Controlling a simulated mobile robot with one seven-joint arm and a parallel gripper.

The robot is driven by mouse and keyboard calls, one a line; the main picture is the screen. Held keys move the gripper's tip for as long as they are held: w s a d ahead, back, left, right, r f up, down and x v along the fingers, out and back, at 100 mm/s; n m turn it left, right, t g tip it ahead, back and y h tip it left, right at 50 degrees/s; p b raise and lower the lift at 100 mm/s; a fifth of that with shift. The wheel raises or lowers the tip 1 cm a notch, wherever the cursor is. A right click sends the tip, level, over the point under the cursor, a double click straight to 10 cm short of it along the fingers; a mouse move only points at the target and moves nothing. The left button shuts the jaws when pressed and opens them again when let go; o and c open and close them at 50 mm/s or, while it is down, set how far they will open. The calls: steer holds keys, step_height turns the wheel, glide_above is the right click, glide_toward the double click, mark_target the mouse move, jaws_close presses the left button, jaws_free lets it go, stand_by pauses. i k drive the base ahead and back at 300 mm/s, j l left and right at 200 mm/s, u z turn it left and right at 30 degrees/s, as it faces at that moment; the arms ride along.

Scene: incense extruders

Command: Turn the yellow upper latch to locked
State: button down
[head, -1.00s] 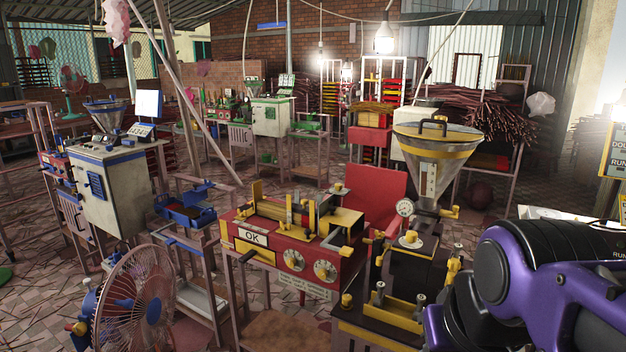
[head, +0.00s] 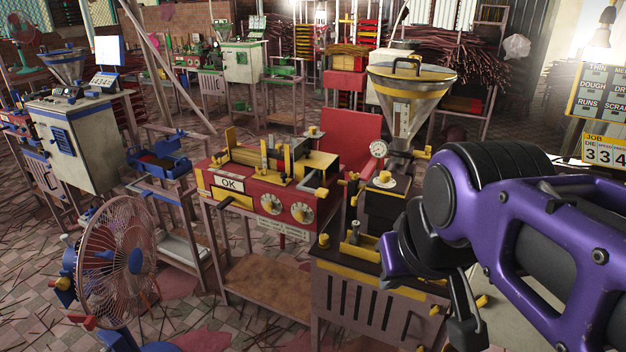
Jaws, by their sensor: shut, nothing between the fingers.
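The yellow-trimmed extruder (head: 375,235) stands right of centre, with a steel hopper (head: 412,100) above it and a slotted dark front (head: 372,305) below. Small yellow handles show at its lower right: one on the front panel (head: 435,310) and one farther right (head: 482,300). I cannot tell which is the upper latch or how it is turned. My purple arm reaches in from the right, over the machine's right side. The black end of my gripper (head: 465,328) hangs down between these handles, shut and empty; contact cannot be made out.
A red press (head: 265,190) with an OK plate stands left of the extruder. Sticks litter the tiled floor. Number boards (head: 604,150) hang at the right.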

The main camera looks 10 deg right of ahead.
mark_target(436, 308)
steer(key=z, duration=0.85)
steer(key=i+l, duration=0.1)
steer(key=l+u, duration=0.3)
steer(key=l, duration=0.15)
steer(key=k, duration=0.3)
steer(key=i+l+u, duration=0.25)
steer(key=l+u, duration=0.25)
steer(key=l, duration=0.2)
steer(key=j+u, duration=0.1)
steer(key=u, duration=0.2)
steer(key=j+u, duration=0.25)
steer(key=j, duration=0.15)
steer(key=l+z, duration=0.25)
steer(key=l, duration=0.3)
